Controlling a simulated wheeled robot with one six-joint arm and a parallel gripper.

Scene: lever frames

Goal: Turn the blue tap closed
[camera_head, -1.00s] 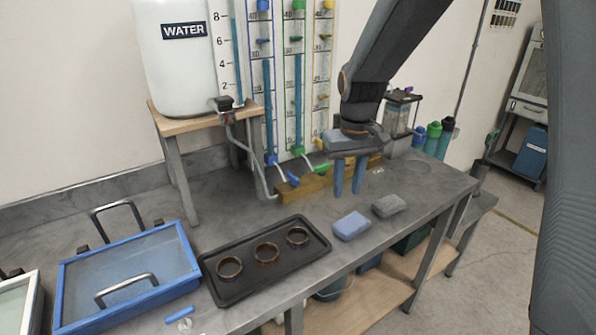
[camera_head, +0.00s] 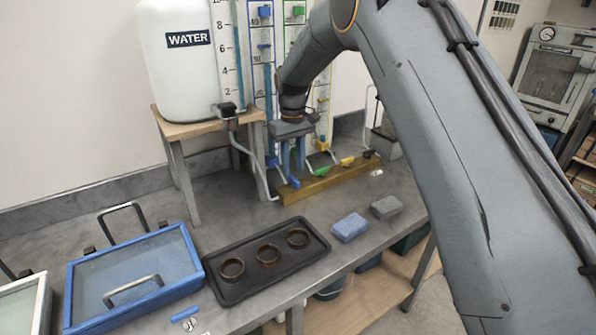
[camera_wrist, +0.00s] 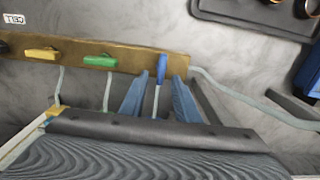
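The blue tap (camera_head: 294,182) is at the left end of a wooden block, below the blue-framed gauge tube. In the wrist view its blue lever (camera_wrist: 161,68) points away from the gauge, across the block. My gripper (camera_head: 292,170) hangs fingers-down just over this tap. In the wrist view my gripper (camera_wrist: 159,82) is open, with one blue finger on each side of the tap's line. A gap shows between each finger and the lever; I cannot tell how far above the lever the tips are.
The green tap (camera_head: 322,172) and yellow tap (camera_head: 347,161) sit farther right on the wooden block (camera_head: 335,180). A grey pipe (camera_head: 262,180) runs close on the left. A black tray (camera_head: 222,267) with rings and a blue sponge (camera_head: 349,228) lie nearer the front.

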